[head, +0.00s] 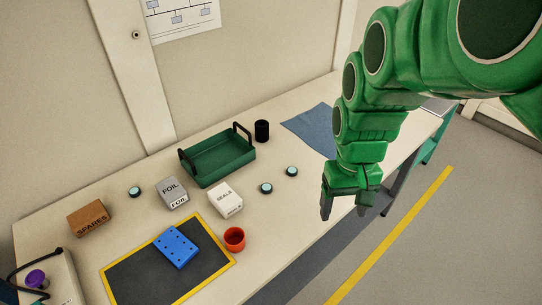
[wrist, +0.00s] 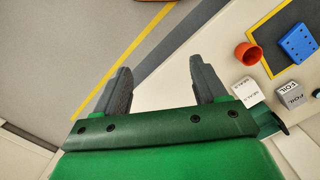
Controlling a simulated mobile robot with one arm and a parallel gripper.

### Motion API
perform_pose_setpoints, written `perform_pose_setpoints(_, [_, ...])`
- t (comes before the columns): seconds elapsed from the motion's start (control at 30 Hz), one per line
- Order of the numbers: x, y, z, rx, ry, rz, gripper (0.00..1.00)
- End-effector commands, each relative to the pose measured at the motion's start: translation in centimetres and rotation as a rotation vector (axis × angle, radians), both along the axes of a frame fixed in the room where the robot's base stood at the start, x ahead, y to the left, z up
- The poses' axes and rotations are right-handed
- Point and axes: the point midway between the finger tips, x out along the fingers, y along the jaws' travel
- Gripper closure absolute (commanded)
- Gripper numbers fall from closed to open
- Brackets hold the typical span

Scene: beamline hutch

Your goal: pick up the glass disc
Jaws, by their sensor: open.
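Three small round discs with dark rims and pale blue glassy faces lie flat on the bench in the head view. One disc (head: 291,171) is nearest my gripper, a second disc (head: 265,188) is just left of it, and a third disc (head: 134,191) is far left beyond the foil box. They look alike, so I cannot tell which is meant. My gripper (head: 344,208) is open, empty and pointing down, to the right of the discs near the bench's front edge.
A green tray (head: 220,171), a black cylinder (head: 262,131) and a blue cloth (head: 312,128) are at the back. A seals box (head: 225,200), foil box (head: 172,193), red cup (head: 234,239) and blue block (head: 176,247) on a yellow-edged mat (head: 130,275) are left.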

Motion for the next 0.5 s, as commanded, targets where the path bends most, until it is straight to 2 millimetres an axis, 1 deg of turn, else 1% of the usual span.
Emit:
perform_pose_setpoints(0.03, [1.1, 0.5, -0.4, 0.001, -0.001, 0.016, 0.29])
perform_pose_setpoints(0.2, [4.9, 2.1, -1.6, 0.006, -0.017, 0.067, 0.29])
perform_pose_setpoints(0.5, [11.0, 5.5, -4.5, 0.013, -0.037, 0.158, 0.29])
